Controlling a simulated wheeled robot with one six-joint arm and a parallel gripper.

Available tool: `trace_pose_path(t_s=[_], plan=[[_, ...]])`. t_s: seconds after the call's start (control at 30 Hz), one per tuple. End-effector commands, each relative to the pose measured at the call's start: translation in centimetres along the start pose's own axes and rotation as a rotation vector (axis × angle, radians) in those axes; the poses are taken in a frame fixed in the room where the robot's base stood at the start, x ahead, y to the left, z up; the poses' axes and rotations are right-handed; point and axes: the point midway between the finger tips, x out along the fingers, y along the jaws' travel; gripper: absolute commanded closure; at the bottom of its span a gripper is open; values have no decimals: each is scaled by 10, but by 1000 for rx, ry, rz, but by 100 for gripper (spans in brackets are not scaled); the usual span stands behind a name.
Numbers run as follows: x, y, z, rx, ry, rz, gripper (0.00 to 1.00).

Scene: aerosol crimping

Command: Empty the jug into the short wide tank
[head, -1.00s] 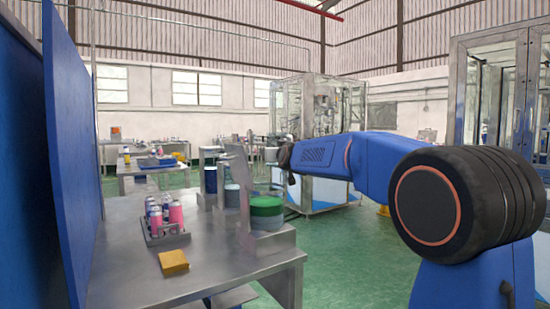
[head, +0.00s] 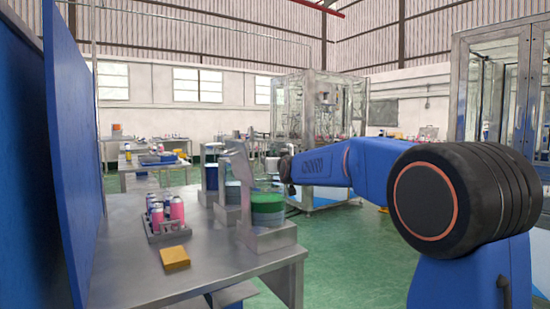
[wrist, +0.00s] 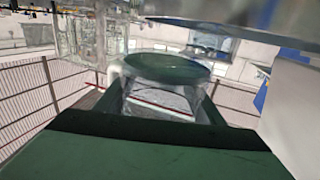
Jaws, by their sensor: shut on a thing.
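A wide, low clear tank with green liquid (head: 267,207) stands at the front right of the steel bench in the head view, beside a grey upright plate. My gripper (head: 275,166) is above and behind this tank, at the end of my blue arm. It is shut on a pale, clear thing that I take for the jug (head: 268,164), small and partly hidden here. The wrist view shows clear walls and a dark green oval (wrist: 166,68) close ahead, with a dark green band across the bottom. I cannot tell whether liquid is flowing.
Taller clear tanks (head: 231,190) stand behind the green one. A rack of pink and violet cans (head: 167,228) and a yellow block (head: 174,257) are on the bench (head: 130,270) at left. A blue panel (head: 72,140) bounds the left side.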

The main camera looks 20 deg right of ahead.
Motion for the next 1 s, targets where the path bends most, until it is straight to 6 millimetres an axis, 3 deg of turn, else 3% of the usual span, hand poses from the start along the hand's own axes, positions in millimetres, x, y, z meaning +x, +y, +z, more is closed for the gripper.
trace_pose_path(t_s=[0.57, 1.0], plan=[[0, 21, -10, -320, 11, 2, 85], [1, 38, -12, -820, 27, 3, 85]])
